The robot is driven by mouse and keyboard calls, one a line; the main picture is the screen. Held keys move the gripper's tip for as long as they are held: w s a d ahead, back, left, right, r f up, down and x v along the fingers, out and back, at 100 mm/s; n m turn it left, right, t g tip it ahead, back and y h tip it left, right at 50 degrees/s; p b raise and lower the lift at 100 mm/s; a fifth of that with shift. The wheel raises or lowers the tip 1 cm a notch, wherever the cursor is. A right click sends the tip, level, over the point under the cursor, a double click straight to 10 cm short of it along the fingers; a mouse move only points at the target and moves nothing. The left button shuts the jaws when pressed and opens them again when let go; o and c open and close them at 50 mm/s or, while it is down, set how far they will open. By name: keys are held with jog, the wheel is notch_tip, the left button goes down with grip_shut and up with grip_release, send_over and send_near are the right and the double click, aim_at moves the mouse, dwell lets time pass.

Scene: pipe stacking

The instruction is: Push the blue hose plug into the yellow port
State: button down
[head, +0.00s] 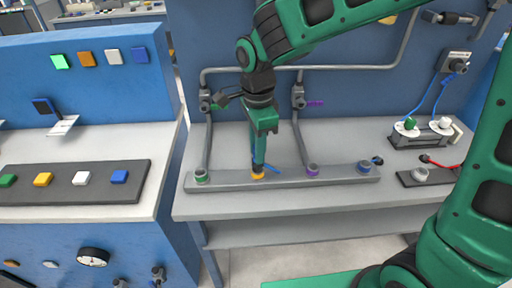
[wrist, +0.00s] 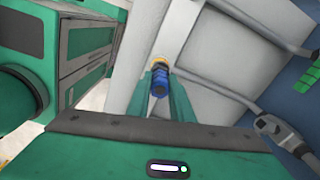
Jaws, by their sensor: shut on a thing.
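My green gripper (head: 259,158) points down over the grey port bar (head: 340,177) on the bench. In the wrist view my gripper (wrist: 161,88) has its two fingers on either side of the blue hose plug (wrist: 157,84) and is shut on it. The yellow port (head: 257,175) is directly below the fingertips in the head view. Its yellow rim (wrist: 160,60) shows just beyond the plug's far end in the wrist view. The plug is lined up with the port and looks close to it or touching; how deep it sits I cannot tell.
A green port (head: 200,176) is left of the yellow one; a purple port (head: 312,170) and a blue port (head: 364,167) are right. Grey pipes (head: 300,68) with valves run behind. A block with blue cables (head: 421,135) stands at the right. The bench front is clear.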

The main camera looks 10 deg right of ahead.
jog(key=shift+f, duration=0.95)
jog(key=c, duration=1.5)
grip_release()
jog(key=shift+r, duration=0.1)
